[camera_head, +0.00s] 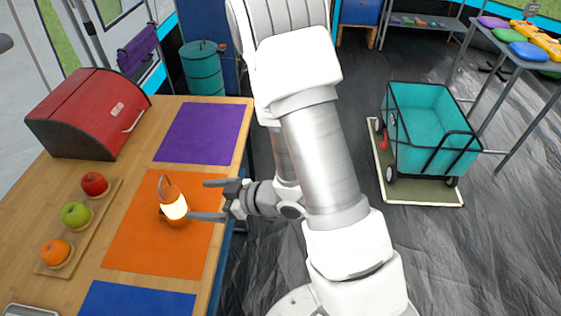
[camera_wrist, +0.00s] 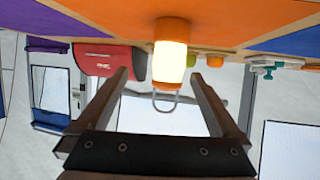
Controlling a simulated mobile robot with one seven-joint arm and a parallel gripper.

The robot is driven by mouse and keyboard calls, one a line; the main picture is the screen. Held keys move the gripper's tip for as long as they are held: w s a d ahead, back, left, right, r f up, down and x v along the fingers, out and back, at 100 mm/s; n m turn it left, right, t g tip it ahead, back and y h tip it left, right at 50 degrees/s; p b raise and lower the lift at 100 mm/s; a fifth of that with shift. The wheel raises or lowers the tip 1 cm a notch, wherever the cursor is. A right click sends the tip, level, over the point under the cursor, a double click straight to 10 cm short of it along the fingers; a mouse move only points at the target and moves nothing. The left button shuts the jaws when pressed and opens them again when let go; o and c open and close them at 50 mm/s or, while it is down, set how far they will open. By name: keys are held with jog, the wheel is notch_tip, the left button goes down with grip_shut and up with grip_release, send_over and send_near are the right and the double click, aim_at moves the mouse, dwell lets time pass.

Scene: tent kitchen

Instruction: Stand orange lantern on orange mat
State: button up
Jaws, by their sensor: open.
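The orange lantern (camera_head: 173,203) has a glowing body and a wire handle on top. It stands upright on the orange mat (camera_head: 140,248), near the mat's middle. My gripper (camera_head: 197,200) is open just to the right of the lantern, with its two fingers pointing at it. In the wrist view, the lantern (camera_wrist: 171,55) appears upside down beyond the open fingers (camera_wrist: 165,85), with its base against the mat (camera_wrist: 215,22). No finger is seen closed on the lantern.
A purple mat (camera_head: 199,132) and a blue mat (camera_head: 135,300) flank the orange mat. A red bread box (camera_head: 88,115) stands at the back left. A wooden tray (camera_head: 52,268) holding an apple (camera_head: 93,184) and other fruit lies left. A teal wagon (camera_head: 430,130) stands on the floor at right.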

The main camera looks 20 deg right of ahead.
jog(key=w+d+r+m+t+h, duration=0.2)
jog(key=w+d+r+h, duration=0.4)
jog(key=d, duration=0.2)
jog(key=s+d+r+m+h, duration=0.2)
jog(key=d+r+m+h, duration=0.25)
jog(key=d+r, duration=0.35)
jog(key=s+r+m+g, duration=0.2)
jog(key=s+r, duration=0.2)
jog(key=s, duration=0.5)
jog(key=s+d+r+m+g, duration=0.1)
jog(key=s+r+m, duration=0.2)
jog(key=s, duration=0.6)
jog(key=shift+s+r+g+h, duration=0.3)
jog(key=shift+r+g+h, duration=0.1)
jog(key=shift+r, duration=0.4)
notch_tip(320, 180, up, 12)
jog(key=p, duration=1.2)
jog(key=shift+r+p, duration=0.25)
jog(key=shift+p, duration=0.05)
